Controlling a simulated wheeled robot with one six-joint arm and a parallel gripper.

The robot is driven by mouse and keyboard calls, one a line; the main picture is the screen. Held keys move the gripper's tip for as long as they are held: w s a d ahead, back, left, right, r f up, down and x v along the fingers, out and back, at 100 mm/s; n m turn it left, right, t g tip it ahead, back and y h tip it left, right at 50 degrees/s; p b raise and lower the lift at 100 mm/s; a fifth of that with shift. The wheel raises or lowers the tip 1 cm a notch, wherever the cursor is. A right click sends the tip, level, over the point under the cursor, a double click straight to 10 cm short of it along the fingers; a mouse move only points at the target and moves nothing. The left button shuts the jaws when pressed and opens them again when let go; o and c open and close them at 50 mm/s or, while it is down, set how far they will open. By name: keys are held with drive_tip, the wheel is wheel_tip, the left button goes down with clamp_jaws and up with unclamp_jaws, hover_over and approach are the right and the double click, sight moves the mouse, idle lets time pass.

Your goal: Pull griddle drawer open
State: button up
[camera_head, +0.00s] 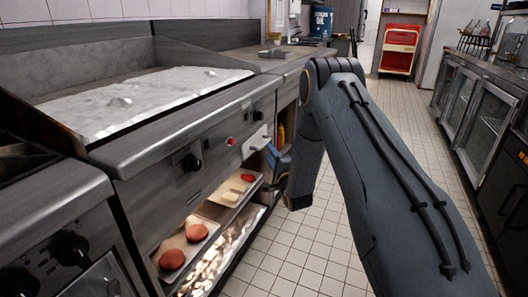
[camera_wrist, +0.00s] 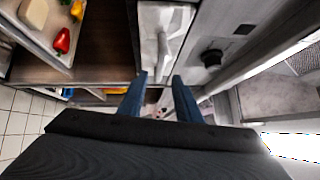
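The griddle (camera_head: 125,100) stands along the left in the head view, with a flat silver plate top. Its drawer (camera_head: 256,141) is a small pale front set in the griddle's front panel. In the wrist view the drawer front (camera_wrist: 150,20) has a raised handle (camera_wrist: 163,47). My gripper (camera_wrist: 160,78) is open, its two blue fingers apart with nothing seen held between them. The fingertips point towards the handle's near end; whether they touch it I cannot tell. In the head view my gripper (camera_head: 279,160) is just right of the drawer, partly hidden by my arm.
A lower shelf holds trays with round red items (camera_head: 172,259) and pale and red food (camera_head: 235,190). Tiled floor (camera_head: 300,245) is open between the griddle and the glass-door counter (camera_head: 489,117) on the right.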

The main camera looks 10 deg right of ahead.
sight(264, 143)
drive_tip(key=shift+w+a+r+b, duration=0.15)
drive_tip(key=shift+w+a+b, duration=0.05)
drive_tip(key=shift+w, duration=1.1)
drive_tip(key=shift+w+a+r+b, duration=0.1)
drive_tip(key=shift+w+a+b, duration=0.1)
drive_tip(key=shift+w, duration=1.1)
drive_tip(key=shift+w+a+r+b, duration=0.15)
drive_tip(key=shift+w+b, duration=0.05)
drive_tip(key=shift+w, duration=1.1)
clamp_jaws()
